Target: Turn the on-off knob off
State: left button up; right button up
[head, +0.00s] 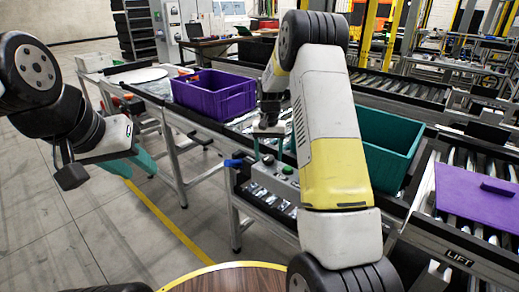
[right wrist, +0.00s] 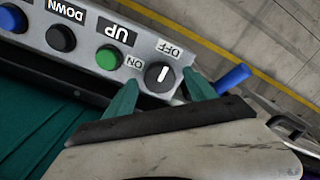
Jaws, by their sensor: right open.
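The on-off knob (right wrist: 159,77) is a round black dial with a pale line on a grey control panel (right wrist: 150,45). In the right wrist view its line runs nearly up-down, tilted slightly; I cannot tell which end is the pointer. The OFF label (right wrist: 170,48) is above it and the ON label (right wrist: 133,60) to its upper left. My right gripper (right wrist: 161,93) is open, its teal fingertips on either side of the knob, with no clear contact. In the head view the right gripper (head: 268,150) is over the panel. My left gripper (head: 118,168) is far left, its opening unclear.
A green button (right wrist: 108,57), a black button (right wrist: 61,38) and a blue button (right wrist: 10,18) line the panel. A blue handle (right wrist: 232,78) juts out beside the right finger. A purple crate (head: 213,95) and a green crate (head: 385,145) sit on the conveyor.

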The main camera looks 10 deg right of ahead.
aim_at(268, 157)
notch_tip(268, 157, up, 6)
jog(key=shift+r, duration=0.7)
jog(key=shift+s+r, duration=0.1)
jog(key=shift+r, duration=0.15)
jog(key=s+a+r+n+t+y, duration=0.1)
jog(key=s+a+r+t, duration=0.15)
jog(key=s+r, duration=1.15)
jog(key=s+a+n+t+y, duration=0.1)
jog(key=s+a+n+t, duration=0.1)
jog(key=s, duration=1.7)
jog(key=shift+s+a+r+t, duration=0.2)
jog(key=shift+r+t, duration=0.1)
jog(key=shift+t, duration=0.55)
